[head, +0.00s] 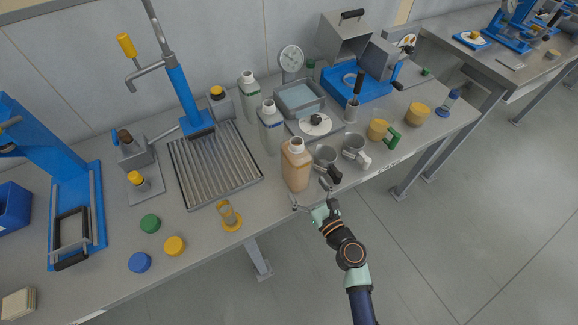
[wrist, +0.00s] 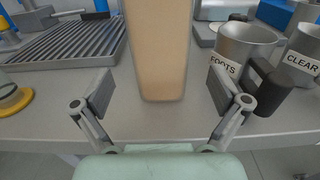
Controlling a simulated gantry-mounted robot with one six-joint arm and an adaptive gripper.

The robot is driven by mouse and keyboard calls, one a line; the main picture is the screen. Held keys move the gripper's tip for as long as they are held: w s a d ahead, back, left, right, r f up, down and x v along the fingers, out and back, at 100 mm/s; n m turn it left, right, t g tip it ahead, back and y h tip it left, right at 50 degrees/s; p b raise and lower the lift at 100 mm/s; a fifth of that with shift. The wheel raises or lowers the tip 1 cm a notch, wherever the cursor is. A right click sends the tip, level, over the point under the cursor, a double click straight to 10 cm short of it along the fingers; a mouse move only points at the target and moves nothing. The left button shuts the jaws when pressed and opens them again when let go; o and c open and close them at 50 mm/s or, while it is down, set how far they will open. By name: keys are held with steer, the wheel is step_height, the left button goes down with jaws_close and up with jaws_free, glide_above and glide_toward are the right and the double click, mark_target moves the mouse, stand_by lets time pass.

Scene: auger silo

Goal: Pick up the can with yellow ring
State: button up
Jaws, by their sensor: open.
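A small, partly see-through vessel with a yellow ring round its foot (head: 229,215) stands near the bench's front edge in the head view; it best fits the can with yellow ring. At the left edge of the wrist view, its lower part and yellow ring (wrist: 14,102) show; its top is cut off. My gripper (head: 311,195) is open and empty at the bench's front edge, to the right of that vessel. In the wrist view, a tan bottle (wrist: 160,50) stands upright just beyond and between my open fingers (wrist: 160,95), seemingly untouched.
A ribbed grey tray (head: 215,162) lies behind the vessel. Green (head: 150,223), yellow (head: 175,245) and blue (head: 139,262) caps lie to its left. Bare bench separates the vessel from the bottle.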

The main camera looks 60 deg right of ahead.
steer(key=shift+x, duration=1.05)
steer(key=shift+w+d, duration=0.2)
steer(key=b+x, duration=0.1)
steer(key=x, duration=0.3)
steer(key=shift+w+d, duration=0.15)
steer(key=shift+w, duration=0.05)
steer(key=shift+s, duration=0.1)
steer(key=c, duration=1.8)
steer(key=shift+r, duration=0.15)
steer(key=shift+c, duration=0.3)
